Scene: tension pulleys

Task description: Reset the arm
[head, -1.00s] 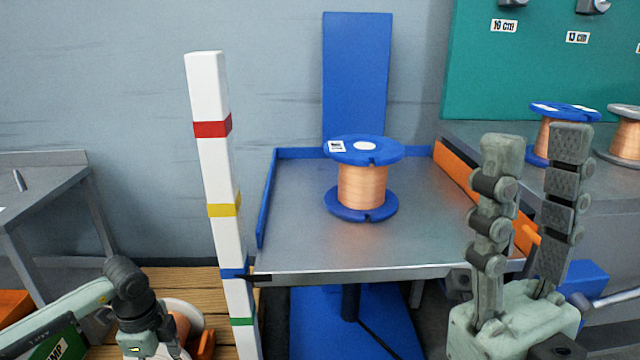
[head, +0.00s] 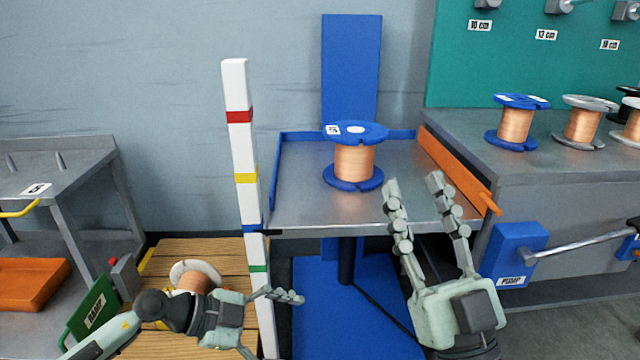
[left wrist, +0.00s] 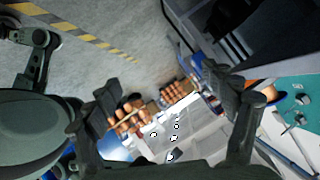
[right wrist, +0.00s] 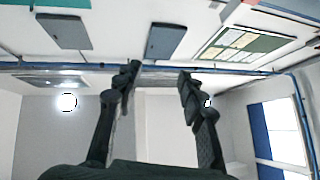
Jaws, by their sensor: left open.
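My right gripper (head: 418,186) is raised with its fingers pointing up, in front of the metal lift table. Its fingers are apart and empty, and the right wrist view also shows them spread (right wrist: 160,80) against the ceiling. My left gripper (head: 272,325) is low at the left, near the base of the striped post. In the left wrist view its fingers (left wrist: 165,100) are wide apart with nothing between them. A copper spool with blue flanges (head: 354,160) stands upright on the lift table (head: 300,205), clear of both grippers.
A white post with coloured bands (head: 240,145) stands at the table's left. A white-flanged spool (head: 196,278) is on the wooden platform (head: 205,253), partly behind my left arm. More spools stand on the right bench (head: 470,135), above a blue pump box (head: 518,250). A green ramp sign (head: 92,310) is lower left.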

